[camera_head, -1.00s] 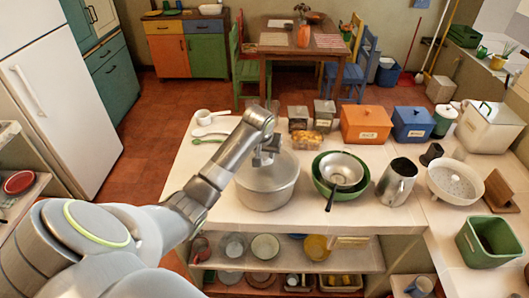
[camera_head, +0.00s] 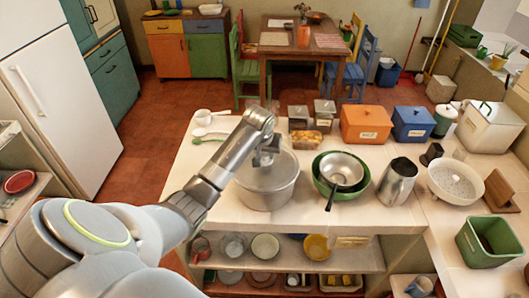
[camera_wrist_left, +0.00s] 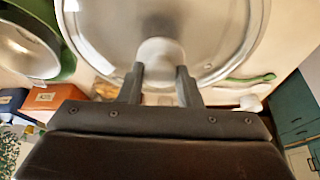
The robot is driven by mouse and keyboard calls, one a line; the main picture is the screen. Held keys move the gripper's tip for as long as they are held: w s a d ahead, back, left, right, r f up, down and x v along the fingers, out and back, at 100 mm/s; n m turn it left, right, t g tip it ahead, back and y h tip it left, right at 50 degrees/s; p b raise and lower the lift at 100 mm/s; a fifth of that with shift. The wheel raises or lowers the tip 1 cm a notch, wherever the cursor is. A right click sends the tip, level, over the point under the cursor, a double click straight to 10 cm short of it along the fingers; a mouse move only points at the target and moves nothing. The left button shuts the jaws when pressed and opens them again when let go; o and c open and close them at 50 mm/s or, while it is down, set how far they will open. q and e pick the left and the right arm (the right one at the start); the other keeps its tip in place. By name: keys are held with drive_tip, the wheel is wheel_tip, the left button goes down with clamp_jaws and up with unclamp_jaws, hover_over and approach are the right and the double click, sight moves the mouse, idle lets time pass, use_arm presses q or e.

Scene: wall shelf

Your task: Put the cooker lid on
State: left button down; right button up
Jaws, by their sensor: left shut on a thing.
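The grey metal cooker pot (camera_head: 268,197) stands on the light counter near its front edge. The round lid (camera_head: 284,168) lies level over the pot's mouth; I cannot tell whether its rim sits fully down all round. My left gripper (camera_head: 266,158) comes from above and is shut on the lid's knob. In the left wrist view the fingers (camera_wrist_left: 161,85) are on both sides of the pale knob (camera_wrist_left: 161,54), with the shiny lid (camera_wrist_left: 100,35) spreading beyond. My right gripper is not in view.
A metal jug (camera_head: 397,182) and a white colander (camera_head: 454,183) are farther right. Glass jars (camera_head: 299,118) stand behind. The counter left of the pot is mostly clear.

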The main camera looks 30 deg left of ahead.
use_arm(q)
drive_tip(key=shift+f, duration=0.35)
idle(0.4)
drive_tip(key=c, duration=0.9)
unclamp_jaws()
drive_tip(key=shift+c, duration=0.2)
